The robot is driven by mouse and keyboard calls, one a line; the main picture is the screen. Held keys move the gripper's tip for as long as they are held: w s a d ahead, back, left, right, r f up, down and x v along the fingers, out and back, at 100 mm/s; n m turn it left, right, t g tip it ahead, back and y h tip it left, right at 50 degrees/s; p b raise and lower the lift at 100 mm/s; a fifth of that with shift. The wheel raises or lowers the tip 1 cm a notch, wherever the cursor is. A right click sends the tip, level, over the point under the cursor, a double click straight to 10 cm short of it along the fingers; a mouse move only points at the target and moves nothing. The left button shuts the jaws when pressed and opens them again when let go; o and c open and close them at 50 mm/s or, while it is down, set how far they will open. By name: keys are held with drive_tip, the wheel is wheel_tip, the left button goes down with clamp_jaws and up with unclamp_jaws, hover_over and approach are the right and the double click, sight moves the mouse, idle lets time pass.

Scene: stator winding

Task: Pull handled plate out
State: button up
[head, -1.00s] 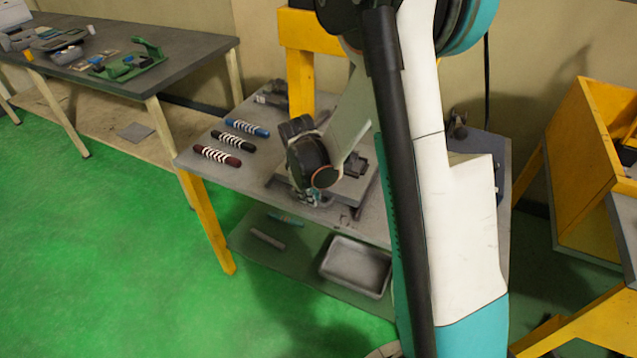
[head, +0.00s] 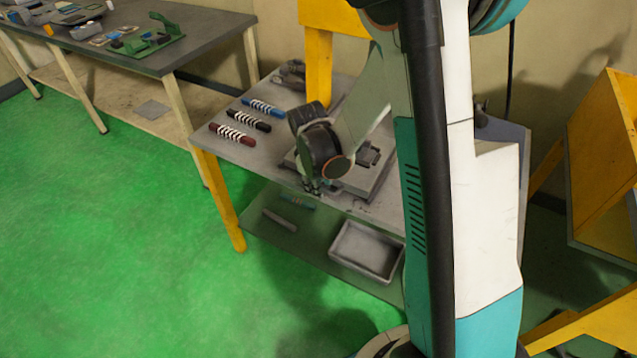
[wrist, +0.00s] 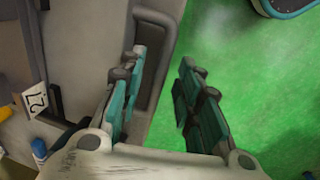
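The grey plate (head: 363,183) lies on the workbench near its front edge, partly hidden by my arm in the head view. In the wrist view, its grey loop handle (wrist: 167,60) stands out from the plate side, beside the green floor. My gripper (wrist: 158,85) has its two teal fingers apart. The left finger overlaps the inside of the handle, and the handle's outer bar shows in the gap between the fingers. I cannot tell whether either finger touches it. In the head view my gripper (head: 314,187) points down at the bench's front edge.
Red (head: 231,133), black (head: 248,120) and blue (head: 263,107) striped rods lie on the bench left of the plate. A grey tray (head: 367,278) sits on the lower shelf. A yellow post (head: 318,65) stands behind. Green floor is open in front.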

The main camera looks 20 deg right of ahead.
drive_tip(key=shift+r, duration=0.1)
wheel_tip(320, 180, up, 12)
drive_tip(key=s+a, duration=0.1)
drive_tip(key=shift+s+a+f, duration=0.2)
drive_tip(key=shift+a, duration=0.15)
idle(0.5)
drive_tip(key=s+a+r+m+t+y, duration=0.1)
drive_tip(key=s+r+m+t, duration=0.2)
drive_tip(key=s, duration=0.5)
drive_tip(key=s+a+r+m+t, duration=0.1)
drive_tip(key=s+r+m, duration=0.3)
drive_tip(key=s+r, duration=0.4)
drive_tip(key=shift+s+a+m+t+y, duration=0.4)
drive_tip(key=shift+s+t, duration=0.35)
drive_tip(key=shift+t, duration=0.15)
drive_tip(key=shift+o, duration=0.3)
drive_tip(key=shift+r, duration=0.15)
idle(0.8)
